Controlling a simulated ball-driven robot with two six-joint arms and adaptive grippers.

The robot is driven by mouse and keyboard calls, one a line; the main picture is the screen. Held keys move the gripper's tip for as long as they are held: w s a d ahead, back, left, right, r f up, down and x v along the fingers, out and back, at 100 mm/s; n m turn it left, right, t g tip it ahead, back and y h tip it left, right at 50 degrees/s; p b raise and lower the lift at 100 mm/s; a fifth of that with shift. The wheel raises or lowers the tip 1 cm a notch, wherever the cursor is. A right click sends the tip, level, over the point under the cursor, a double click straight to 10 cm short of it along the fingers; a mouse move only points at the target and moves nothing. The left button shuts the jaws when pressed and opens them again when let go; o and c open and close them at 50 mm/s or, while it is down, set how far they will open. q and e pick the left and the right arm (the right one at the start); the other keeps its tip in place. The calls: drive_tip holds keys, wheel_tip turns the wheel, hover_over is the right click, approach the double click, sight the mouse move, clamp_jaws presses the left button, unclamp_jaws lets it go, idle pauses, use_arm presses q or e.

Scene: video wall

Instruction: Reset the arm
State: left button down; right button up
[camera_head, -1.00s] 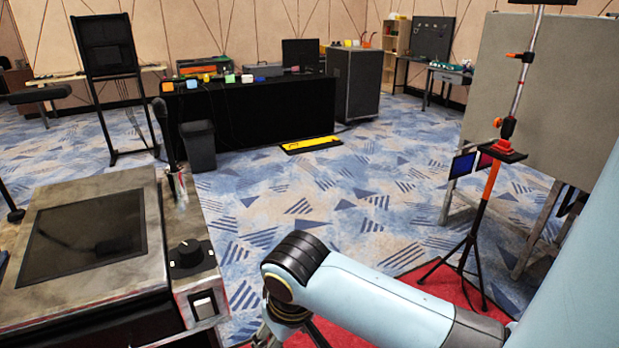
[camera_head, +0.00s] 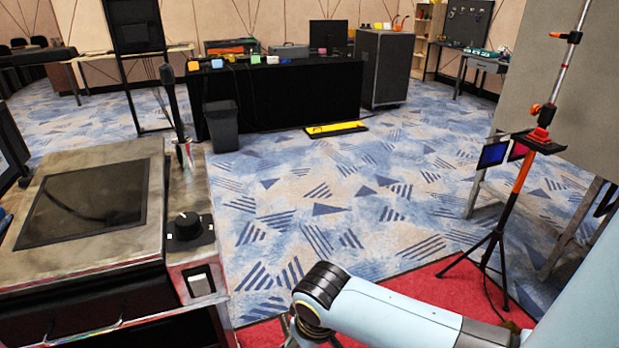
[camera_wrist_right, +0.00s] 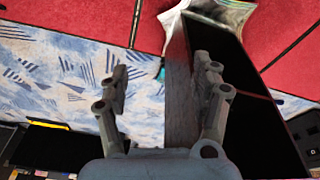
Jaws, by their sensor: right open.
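My right arm (camera_head: 395,318) reaches in from the lower right of the head view, pale blue with a dark joint. It hangs over the floor, to the right of the cooktop unit. Its gripper is mostly cut off by the bottom edge of that view. In the right wrist view my right gripper (camera_wrist_right: 162,75) is open, with its two grey fingers apart and nothing between them. Carpet and a dark box-like side (camera_wrist_right: 235,100) show beyond the fingers. My left gripper is in neither view.
A cooktop unit (camera_head: 140,235) with a black knob stands close at left. A tripod stand (camera_head: 505,215) is at right on the red mat (camera_head: 400,278). A black-draped table (camera_head: 290,95) stands farther back.

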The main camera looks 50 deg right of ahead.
drive_tip(key=shift+f, duration=0.1)
idle(0.3)
drive_tip(key=s+f+g+b, duration=0.1)
drive_tip(key=s+f+b, duration=0.5)
drive_tip(key=f, duration=0.6)
drive_tip(key=s+f+g+b, duration=0.1)
drive_tip(key=s+f+b, duration=0.45)
drive_tip(key=f, duration=0.55)
drive_tip(key=s+d+f+n+b, duration=0.1)
drive_tip(key=s+f+b, duration=0.3)
drive_tip(key=s+f, duration=1)
drive_tip(key=shift+s+d+n+t, duration=0.2)
drive_tip(key=shift+s+n+t, duration=0.2)
drive_tip(key=shift+s+n, duration=0.45)
drive_tip(key=shift+w+f, duration=0.1)
